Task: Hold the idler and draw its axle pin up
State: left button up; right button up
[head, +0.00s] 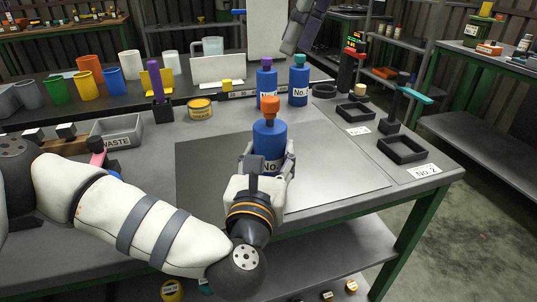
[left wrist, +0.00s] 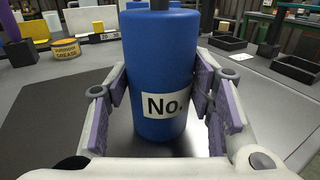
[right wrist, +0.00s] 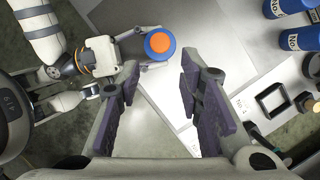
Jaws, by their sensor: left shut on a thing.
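A blue bottle (head: 270,137) with an orange cap (head: 270,105) and a "No." label stands upright on the grey mat. I cannot make out an idler or an axle pin as such. My left gripper (head: 267,163) is shut on the blue bottle, with its fingers on both sides of the body, as the left wrist view also shows (left wrist: 160,75). My right gripper (right wrist: 160,75) is open and empty in the right wrist view. The orange cap (right wrist: 160,41) lies beyond its fingertips there. In the head view only part of the right gripper shows at the top.
Two more blue bottles, one purple-capped (head: 266,82) and one teal-capped (head: 299,86), stand behind. Black trays (head: 401,150) lie at the right. A grey waste bin (head: 117,133) and a grease can (head: 200,109) stand at the left. The grey mat (head: 345,165) is clear around the held bottle.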

aim_at(270, 99)
jog(key=shift+o, duration=0.6)
jog(key=shift+o, duration=0.9)
jog(key=shift+d, duration=0.1)
jog(key=s+d+f+m+t+y, duration=0.2)
jog(key=s+d+f+t+y, duration=0.1)
jog(key=y, duration=0.1)
jog(key=x, duration=1.1)
jog(key=shift+w+a, duration=0.15)
jog(key=shift+w, duration=0.1)
jog(key=shift+c, duration=0.6)
grip_shut()
